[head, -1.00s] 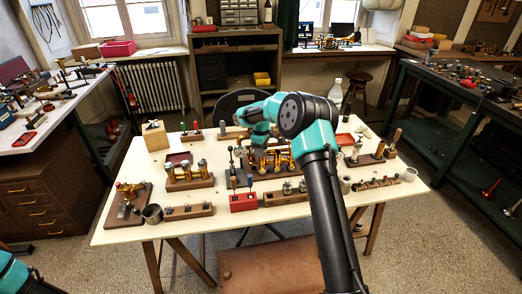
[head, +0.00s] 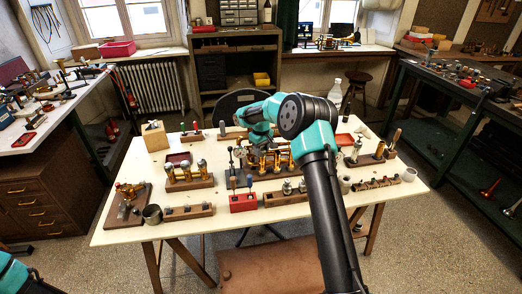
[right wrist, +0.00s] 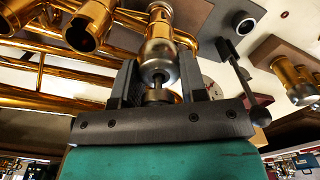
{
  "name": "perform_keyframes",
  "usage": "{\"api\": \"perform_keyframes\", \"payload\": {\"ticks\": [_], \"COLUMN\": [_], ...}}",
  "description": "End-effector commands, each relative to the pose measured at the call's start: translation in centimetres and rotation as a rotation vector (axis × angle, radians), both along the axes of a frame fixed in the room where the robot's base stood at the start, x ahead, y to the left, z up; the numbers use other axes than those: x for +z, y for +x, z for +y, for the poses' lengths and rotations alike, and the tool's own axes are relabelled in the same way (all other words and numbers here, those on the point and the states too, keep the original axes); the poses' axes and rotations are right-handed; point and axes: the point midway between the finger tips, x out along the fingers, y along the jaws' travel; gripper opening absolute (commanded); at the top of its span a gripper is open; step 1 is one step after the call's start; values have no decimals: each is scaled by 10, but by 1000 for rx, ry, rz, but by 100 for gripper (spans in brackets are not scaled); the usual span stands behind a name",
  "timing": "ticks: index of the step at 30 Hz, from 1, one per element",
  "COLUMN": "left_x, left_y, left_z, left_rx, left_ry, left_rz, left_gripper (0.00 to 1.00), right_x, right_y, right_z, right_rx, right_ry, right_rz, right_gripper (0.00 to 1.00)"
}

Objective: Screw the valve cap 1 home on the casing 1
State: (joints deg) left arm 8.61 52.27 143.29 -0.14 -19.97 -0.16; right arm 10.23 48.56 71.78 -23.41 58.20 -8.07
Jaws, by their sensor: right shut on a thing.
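The brass horn's valve casings (head: 284,160) stand in a row on a dark block at the table's middle. My right gripper (right wrist: 160,72) is shut on a silver valve cap (right wrist: 158,68), one finger at each side. The cap sits at the end of a brass casing (right wrist: 158,28), lined up with it; I cannot tell how far its thread is engaged. In the head view my right gripper (head: 262,146) is at the left end of the casing row, its tips partly hidden. My left gripper is out of view; only a bit of teal arm shows bottom left.
An open brass casing (right wrist: 88,28) and brass tubes lie close beside the gripper. A ball-ended dark rod (right wrist: 240,85) stands near its right finger. A red holder (head: 243,202) and wooden racks (head: 189,180) surround the work.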

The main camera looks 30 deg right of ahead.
Motion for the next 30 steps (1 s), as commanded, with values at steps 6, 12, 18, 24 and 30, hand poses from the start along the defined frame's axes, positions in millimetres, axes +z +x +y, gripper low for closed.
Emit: {"api": "perform_keyframes", "payload": {"ticks": [6,12,18,24,30], "left_x": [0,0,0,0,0], "left_y": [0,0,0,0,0], "left_z": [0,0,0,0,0], "left_rx": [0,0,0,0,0], "left_ry": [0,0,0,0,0], "left_rz": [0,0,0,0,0], "left_gripper": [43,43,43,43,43], "right_x": [0,0,0,0,4], "right_y": [0,0,0,0,0], "right_z": [0,0,0,0,0], "right_rx": [-6,-76,-74,-74,-73], "right_ry": [0,0,0,0,0], "right_rz": [1,1,0,0,-1], "right_gripper": [11,45,64,69,69]}}
